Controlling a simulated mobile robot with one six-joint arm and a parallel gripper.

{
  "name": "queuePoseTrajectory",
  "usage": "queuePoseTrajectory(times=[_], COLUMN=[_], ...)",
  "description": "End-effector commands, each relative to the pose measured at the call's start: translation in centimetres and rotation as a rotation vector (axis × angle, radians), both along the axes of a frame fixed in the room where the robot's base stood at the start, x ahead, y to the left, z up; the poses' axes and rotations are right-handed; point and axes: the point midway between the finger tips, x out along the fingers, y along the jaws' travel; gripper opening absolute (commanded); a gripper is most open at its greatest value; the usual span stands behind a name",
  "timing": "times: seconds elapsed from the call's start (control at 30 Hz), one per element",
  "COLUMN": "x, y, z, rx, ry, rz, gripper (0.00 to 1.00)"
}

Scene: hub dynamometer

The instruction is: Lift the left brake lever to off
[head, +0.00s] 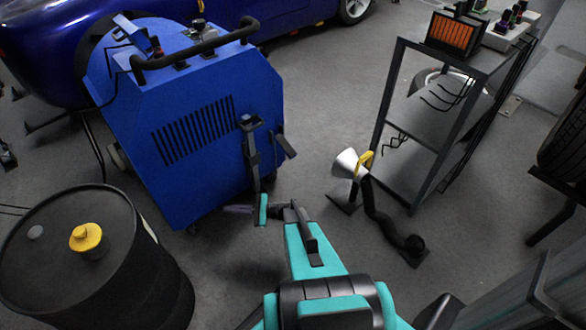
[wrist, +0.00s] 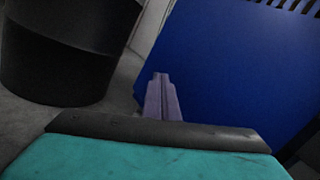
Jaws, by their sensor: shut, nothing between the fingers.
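The blue machine (head: 200,130) stands left of centre in the head view, and its blue side fills the right of the wrist view (wrist: 230,70). A small dark caster part (head: 191,229) shows at its lower front edge. My gripper (head: 238,209) is low in front of the machine's lower right part, pointing left. In the wrist view its purple-grey fingers (wrist: 161,80) are together and empty, overlapping the blue panel's left edge. I cannot tell whether they touch it.
A black drum (head: 95,260) with a yellow cap stands at the left; its side also shows in the wrist view (wrist: 60,60). A lamp-like cone (head: 345,163) and a metal shelf (head: 425,120) stand right. Grey floor lies between.

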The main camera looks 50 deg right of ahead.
Motion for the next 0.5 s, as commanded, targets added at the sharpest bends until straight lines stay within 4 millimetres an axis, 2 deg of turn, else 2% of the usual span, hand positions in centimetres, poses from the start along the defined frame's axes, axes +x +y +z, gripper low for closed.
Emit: queuePoseTrajectory(times=[0.03,0.27,0.5], x=[0.5,1.0,-1.2], y=[-2.4,-12.6,-23.9], z=[-1.6,-3.2,-5.1], rx=[0.036,0.205,0.367], ry=[-0.019,-0.123,-0.259], rz=[-0.05,-0.26,-0.468], gripper=[0.0,0.0,0.0])
